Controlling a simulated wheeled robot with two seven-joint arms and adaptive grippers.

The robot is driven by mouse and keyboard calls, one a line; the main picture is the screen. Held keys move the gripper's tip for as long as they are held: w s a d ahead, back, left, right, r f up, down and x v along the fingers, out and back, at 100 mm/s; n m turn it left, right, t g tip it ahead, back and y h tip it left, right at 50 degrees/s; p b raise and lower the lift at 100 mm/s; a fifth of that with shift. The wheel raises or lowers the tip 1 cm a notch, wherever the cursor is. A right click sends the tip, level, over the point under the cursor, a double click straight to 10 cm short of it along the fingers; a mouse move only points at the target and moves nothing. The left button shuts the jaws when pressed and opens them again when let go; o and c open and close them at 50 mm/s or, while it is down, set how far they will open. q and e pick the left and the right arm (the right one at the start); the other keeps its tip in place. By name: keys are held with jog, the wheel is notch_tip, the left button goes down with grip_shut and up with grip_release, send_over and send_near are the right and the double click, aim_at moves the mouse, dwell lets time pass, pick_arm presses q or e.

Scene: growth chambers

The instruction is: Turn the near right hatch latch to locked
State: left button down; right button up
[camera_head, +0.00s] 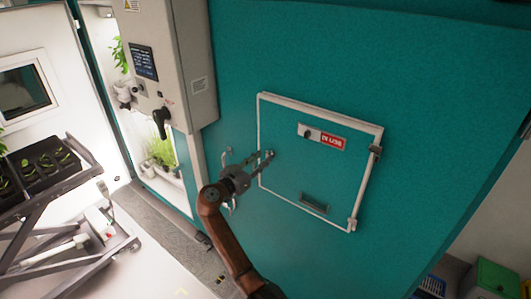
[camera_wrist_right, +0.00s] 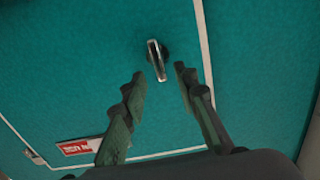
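The hatch (camera_head: 290,182) is a teal panel in a white frame on the teal chamber wall. Its small metal latch sits near the hatch's left edge, largely covered by my gripper in the head view. In the wrist view the latch (camera_wrist_right: 157,60) is a slim silver lever on a dark round base, almost upright in the picture. My right gripper (camera_head: 262,157) is in front of the latch. Its fingers (camera_wrist_right: 160,75) are spread with the latch ahead of the gap between their tips, and nothing is between them. My left gripper is not in view.
A red-and-white sign (camera_head: 322,137) is on the hatch, with a recessed slot (camera_head: 315,204) below. Hinges (camera_head: 375,152) are on its right side. A grey control box (camera_head: 172,65) juts out at upper left. A cart with a plant tray (camera_head: 75,180) stands at left.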

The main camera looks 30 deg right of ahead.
jog(key=shift+p+x, duration=0.4)
jog(key=shift+x, duration=1.05)
jog(key=shift+c, duration=0.5)
grip_shut()
